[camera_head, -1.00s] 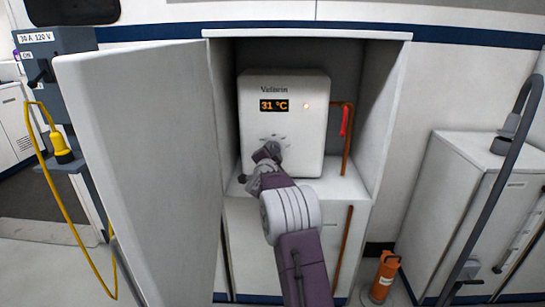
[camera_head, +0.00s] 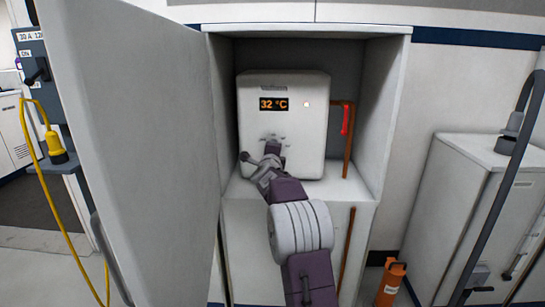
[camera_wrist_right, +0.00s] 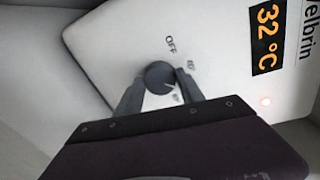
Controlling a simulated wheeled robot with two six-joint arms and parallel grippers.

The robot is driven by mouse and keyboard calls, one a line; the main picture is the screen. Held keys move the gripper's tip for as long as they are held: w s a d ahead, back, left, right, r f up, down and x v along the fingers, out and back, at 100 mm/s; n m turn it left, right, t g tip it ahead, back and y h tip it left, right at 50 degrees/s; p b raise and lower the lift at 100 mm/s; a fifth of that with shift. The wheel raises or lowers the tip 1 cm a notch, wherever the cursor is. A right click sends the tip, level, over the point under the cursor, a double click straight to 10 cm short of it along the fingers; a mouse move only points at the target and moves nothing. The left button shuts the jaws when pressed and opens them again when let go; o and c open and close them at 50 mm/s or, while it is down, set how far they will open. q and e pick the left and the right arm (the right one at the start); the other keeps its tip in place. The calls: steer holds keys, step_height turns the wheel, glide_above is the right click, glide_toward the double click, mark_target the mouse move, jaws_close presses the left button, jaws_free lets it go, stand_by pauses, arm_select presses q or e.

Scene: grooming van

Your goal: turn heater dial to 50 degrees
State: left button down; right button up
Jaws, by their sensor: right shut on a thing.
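The white heater (camera_head: 300,140) stands inside an open cabinet, and its orange display (camera_head: 273,104) reads 32 °C. A small light beside the display is lit. In the right wrist view the dark round dial (camera_wrist_right: 158,75) sits on the heater's front near the OFF mark, with other small marks around it that are hard to read. My right gripper (camera_wrist_right: 160,84) is shut on the dial, one finger on each side. In the head view the right gripper (camera_head: 272,150) is at the heater's lower front and hides the dial. My left gripper is not in view.
The open cabinet door (camera_head: 140,150) stands close on the left. A copper pipe with a red lever (camera_head: 345,120) runs down right of the heater. An orange cylinder (camera_head: 391,283) stands on the floor, and a grey-white cabinet (camera_head: 460,200) is at the right.

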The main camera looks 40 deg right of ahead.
steer(key=shift+f+m, duration=0.1)
steer(key=shift+m, duration=0.3)
steer(key=o, duration=1.4)
steer(key=shift+c, duration=0.2)
steer(key=v, duration=0.9)
steer(key=shift+b, duration=0.45)
steer(key=shift+s, duration=0.1)
